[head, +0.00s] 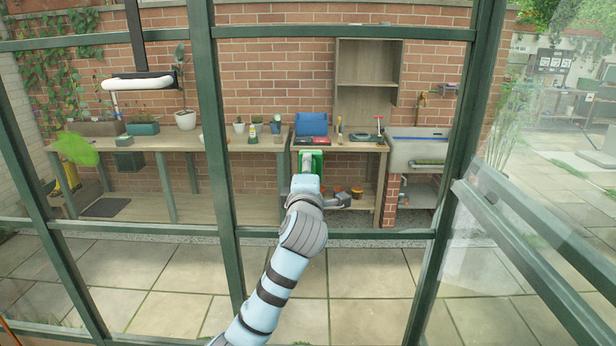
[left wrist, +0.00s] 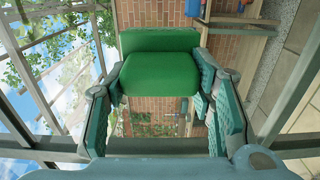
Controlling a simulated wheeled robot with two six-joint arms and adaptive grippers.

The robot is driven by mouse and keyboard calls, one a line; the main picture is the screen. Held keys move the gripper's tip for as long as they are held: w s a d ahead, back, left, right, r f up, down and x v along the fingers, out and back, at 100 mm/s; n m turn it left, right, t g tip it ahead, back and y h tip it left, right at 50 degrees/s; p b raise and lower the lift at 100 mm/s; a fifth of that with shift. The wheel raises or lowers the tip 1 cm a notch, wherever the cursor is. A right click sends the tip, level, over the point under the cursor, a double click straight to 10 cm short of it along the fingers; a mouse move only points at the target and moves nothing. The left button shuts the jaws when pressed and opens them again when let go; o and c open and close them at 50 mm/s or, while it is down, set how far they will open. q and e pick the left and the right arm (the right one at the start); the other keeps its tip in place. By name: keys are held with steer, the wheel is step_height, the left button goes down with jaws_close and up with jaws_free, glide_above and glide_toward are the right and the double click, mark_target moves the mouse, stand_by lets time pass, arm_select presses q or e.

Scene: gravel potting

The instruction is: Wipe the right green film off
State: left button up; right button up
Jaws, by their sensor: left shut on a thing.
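My left gripper (head: 307,184) is raised in front of the middle glass pane, its arm coming up from the bottom. It is shut on a green sponge-like block (left wrist: 160,95), which fills the space between the fingers in the left wrist view. In the head view a bit of green (head: 317,160) shows just beyond the gripper; it is probably this block. One green film patch (head: 75,148) is on the left pane. I see no separate green film on the middle pane; the gripper hides part of the glass. I cannot tell whether the block touches the glass. My right gripper is not in view.
Dark green frame bars (head: 215,150) divide the panes, and a slanted window bar (head: 530,255) stands at the right. Behind the glass are a wooden bench (head: 265,143) with pots, a shelf (head: 368,62) and a sink (head: 420,152).

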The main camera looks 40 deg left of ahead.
arm_select(q)
steer(key=shift+w+a, duration=0.35)
steer(key=shift+w, duration=0.1)
steer(key=w+d+b, duration=0.2)
steer(key=w+d, duration=0.1)
steer(key=shift+s+a, duration=1.5)
steer(key=v, duration=0.5)
steer(key=shift+s+d, duration=0.3)
